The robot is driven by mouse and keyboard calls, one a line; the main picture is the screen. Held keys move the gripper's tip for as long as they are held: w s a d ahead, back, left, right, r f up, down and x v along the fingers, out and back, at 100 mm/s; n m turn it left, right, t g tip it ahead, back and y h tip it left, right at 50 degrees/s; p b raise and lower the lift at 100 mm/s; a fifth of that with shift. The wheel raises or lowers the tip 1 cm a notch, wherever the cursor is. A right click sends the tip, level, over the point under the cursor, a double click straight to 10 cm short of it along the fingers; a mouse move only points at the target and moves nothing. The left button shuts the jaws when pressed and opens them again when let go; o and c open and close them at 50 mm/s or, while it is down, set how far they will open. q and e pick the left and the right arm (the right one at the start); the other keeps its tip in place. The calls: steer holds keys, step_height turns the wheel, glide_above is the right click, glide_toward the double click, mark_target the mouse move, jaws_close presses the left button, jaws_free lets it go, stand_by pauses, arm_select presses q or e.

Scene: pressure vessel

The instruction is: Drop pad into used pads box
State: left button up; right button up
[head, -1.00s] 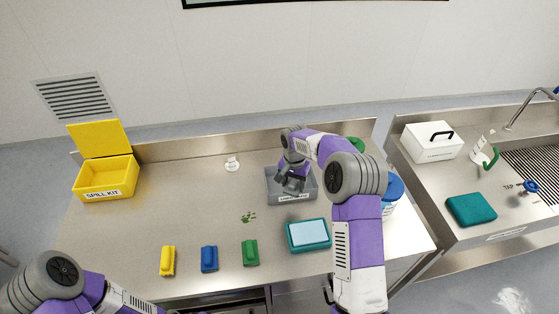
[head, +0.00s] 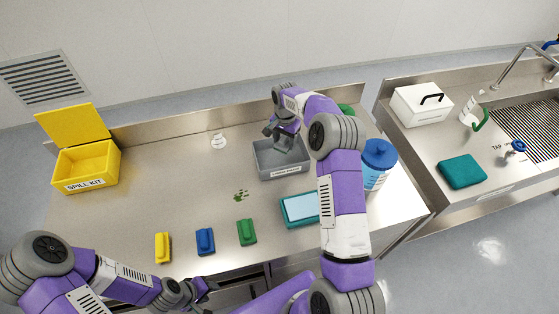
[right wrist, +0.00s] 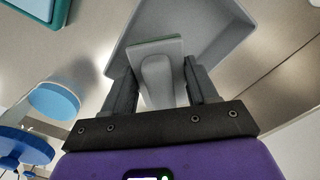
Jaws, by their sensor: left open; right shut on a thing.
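The grey open box (head: 267,162), taken as the used pads box, stands at the back right of the steel bench; its front label is too small to read surely. My right gripper (head: 280,139) is over it, pointing down. In the right wrist view the gripper (right wrist: 155,88) is shut on the grey handle of a pad (right wrist: 160,52) with a green edge. The pad is over the box's opening, and the box (right wrist: 222,28) shows behind it. Whether the pad touches the box floor is unclear. My left gripper (head: 192,292) is open and empty at the bench's front edge.
Yellow (head: 163,248), blue (head: 205,242) and green (head: 246,232) pads lie along the front. A teal tray (head: 300,222), blue-lidded tub (head: 378,160), yellow spill kit (head: 88,165) and green spill (head: 240,195) are also on the bench.

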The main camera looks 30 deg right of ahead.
steer(key=shift+f, duration=0.2)
steer(key=o, duration=1.2)
step_height(320, 180, up, 8)
steer(key=shift+f, duration=0.2)
